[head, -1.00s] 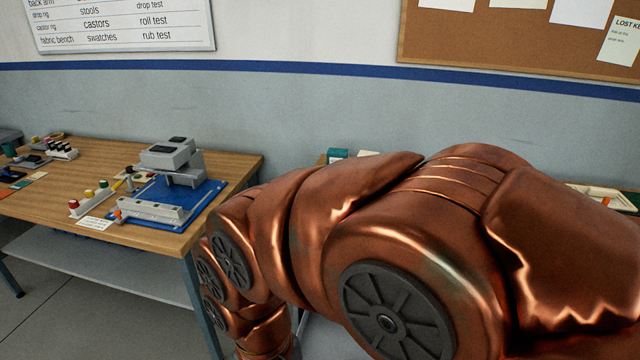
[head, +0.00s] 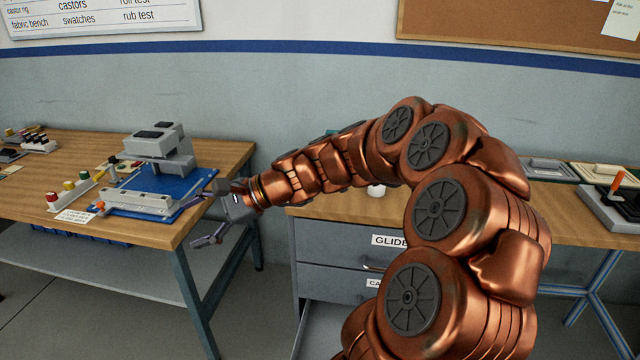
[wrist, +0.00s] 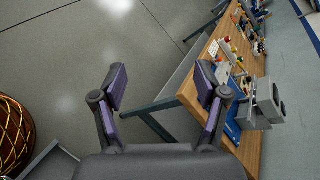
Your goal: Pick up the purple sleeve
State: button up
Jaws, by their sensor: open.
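I cannot make out a purple sleeve in either view; small items on the left table are too small to tell apart. My gripper (head: 200,222) is open and empty at the right front corner of the left wooden table (head: 225,158). The table edge lies by the right finger.
A grey machine (head: 162,146) stands on a blue mat (head: 198,187). A rack with coloured knobs (head: 78,190) is left of it. A drawer cabinet (head: 330,243) with an open lower drawer stands right of the gap. The floor (head: 90,310) in front is clear.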

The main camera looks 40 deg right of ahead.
jog(key=w+d+f+m+t+h+b, duration=0.15)
jog(key=d+m+t, duration=0.3)
jog(key=d, duration=0.65)
jog(key=w+d+m+t+h+b, duration=0.1)
jog(key=w+d+m+t+h, duration=0.15)
jog(key=d+m, duration=0.6)
jog(key=s+d+f+m+t+h, duration=0.1)
jog(key=d+h, duration=0.1)
jog(key=d, duration=0.5)
jog(key=s+d+f+m+t+h, duration=0.1)
jog(key=d+m+h, duration=0.1)
jog(key=d, duration=0.4)
jog(key=s+d+f+m+t+h+b, duration=0.1)
jog(key=d+f+m+h, duration=0.1)
jog(key=d, duration=0.5)
jog(key=shift+s+d, duration=0.3)
jog(key=shift+d, duration=0.05)
jog(key=shift+w+d+m, duration=0.1)
jog(key=shift+w+m, duration=0.1)
jog(key=shift+m, duration=0.1)
jog(key=shift+w+p, duration=0.4)
jog(key=shift+w, duration=3.2)
jog(key=c, duration=1.3)
